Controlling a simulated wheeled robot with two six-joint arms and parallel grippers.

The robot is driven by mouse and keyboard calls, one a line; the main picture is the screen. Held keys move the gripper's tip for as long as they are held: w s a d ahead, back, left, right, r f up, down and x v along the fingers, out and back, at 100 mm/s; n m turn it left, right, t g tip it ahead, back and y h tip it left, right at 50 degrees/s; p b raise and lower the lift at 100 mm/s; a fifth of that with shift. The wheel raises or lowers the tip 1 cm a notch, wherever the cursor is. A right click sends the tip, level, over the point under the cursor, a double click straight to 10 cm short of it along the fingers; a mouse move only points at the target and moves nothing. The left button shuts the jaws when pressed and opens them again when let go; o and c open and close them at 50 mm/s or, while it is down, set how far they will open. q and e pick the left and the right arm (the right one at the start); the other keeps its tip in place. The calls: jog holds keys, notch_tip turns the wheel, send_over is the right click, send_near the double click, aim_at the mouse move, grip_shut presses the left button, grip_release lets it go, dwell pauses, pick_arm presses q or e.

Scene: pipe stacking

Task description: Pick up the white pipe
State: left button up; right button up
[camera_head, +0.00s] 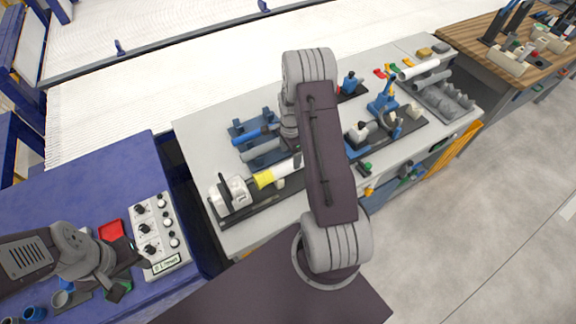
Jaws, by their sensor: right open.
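One white pipe (418,69) lies on a grey rack at the right end of the grey workbench. Another white length (287,168) with a yellow part beside it lies near the bench's front left, partly hidden by my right arm. My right gripper (291,144) hangs below my wrist over the left half of the bench, left of the rack pipe. It is open, mostly hidden by my arm, and I cannot make out its fingertips. My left gripper (133,262) is low beside a control box, far from both; its jaw state is unclear.
The control box (157,230) with knobs and a red tray (111,230) stand on the blue table. Blue and grey pipes (262,147) lie on a blue holder. A white-and-grey machine (230,194) is at the front left. A blue vise (384,98) stands mid-bench.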

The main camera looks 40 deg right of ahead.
aim_at(289, 163)
notch_tip(289, 163, down, 2)
jog(key=shift+w+f, duration=0.1)
jog(key=shift+f+p, duration=0.25)
jog(key=shift+p, duration=0.25)
notch_tip(289, 163, down, 4)
jog(key=shift+a+r+p, duration=0.1)
jog(key=shift+p, duration=0.6)
jog(key=shift+w+f, duration=0.15)
jog(key=shift+f, duration=0.2)
grip_shut()
jog(key=shift+r, duration=0.15)
